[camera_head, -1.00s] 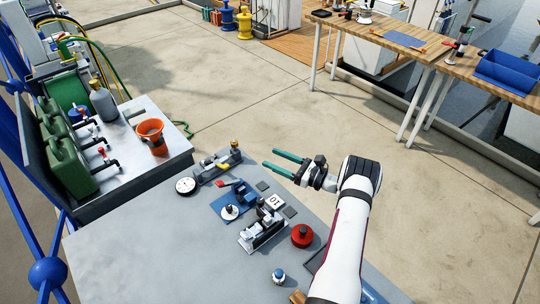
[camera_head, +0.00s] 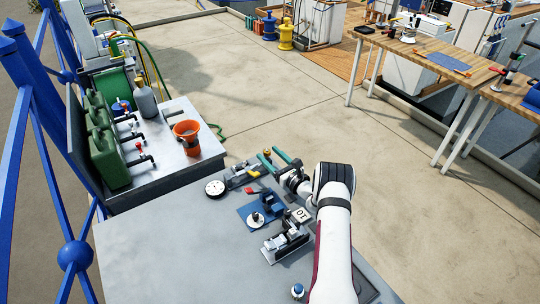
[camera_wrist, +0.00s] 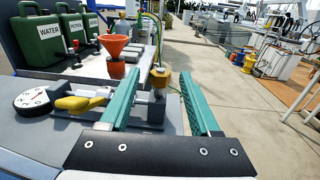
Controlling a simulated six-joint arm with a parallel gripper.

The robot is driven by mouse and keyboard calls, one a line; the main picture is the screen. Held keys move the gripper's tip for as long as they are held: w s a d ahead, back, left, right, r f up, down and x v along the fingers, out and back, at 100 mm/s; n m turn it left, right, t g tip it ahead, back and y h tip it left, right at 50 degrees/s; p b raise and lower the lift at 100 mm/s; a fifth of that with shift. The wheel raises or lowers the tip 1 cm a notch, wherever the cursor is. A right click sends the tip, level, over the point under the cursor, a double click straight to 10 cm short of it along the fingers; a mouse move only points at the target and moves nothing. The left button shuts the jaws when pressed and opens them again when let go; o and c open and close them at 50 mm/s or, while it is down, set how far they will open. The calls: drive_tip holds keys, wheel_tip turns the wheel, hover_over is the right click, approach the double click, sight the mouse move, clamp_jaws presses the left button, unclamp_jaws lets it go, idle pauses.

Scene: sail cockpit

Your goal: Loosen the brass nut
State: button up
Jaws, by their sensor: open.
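The brass nut (camera_wrist: 161,78) sits on top of a grey upright fitting (camera_wrist: 157,105) in the wrist view. My gripper (camera_wrist: 159,73) is open, and its two green fingers point toward the nut. In the wrist picture the nut shows between the fingers, nearer the left one; I cannot tell how far it is beyond the fingertips, and no contact shows. A yellow-handled tool (camera_wrist: 82,103) lies left of the fitting. In the head view my gripper (camera_head: 272,158) is over the bench's far edge by the fitting, and the nut is not clear there.
A white-faced dial (camera_wrist: 32,100) lies left of the fitting. An orange funnel (camera_head: 187,134) and green jerrycans (camera_head: 108,150) stand on the side bench beyond. A blue fixture (camera_head: 262,207) and a metal clamp (camera_head: 286,242) stand on the near bench (camera_head: 170,250). Open floor lies to the right.

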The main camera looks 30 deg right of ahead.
drive_tip(key=shift+w, duration=0.2)
clamp_jaws()
drive_tip(key=shift+d+n+y, duration=0.25)
drive_tip(key=shift+n+y, duration=0.55)
drive_tip(key=shift+y, duration=0.3)
drive_tip(key=n+g+y, duration=0.1)
drive_tip(key=y, duration=0.1)
drive_tip(key=n+g+y, duration=0.1)
drive_tip(key=n+y, duration=0.1)
drive_tip(key=shift+w+d+y, duration=0.1)
drive_tip(key=shift+y, duration=0.3)
unclamp_jaws()
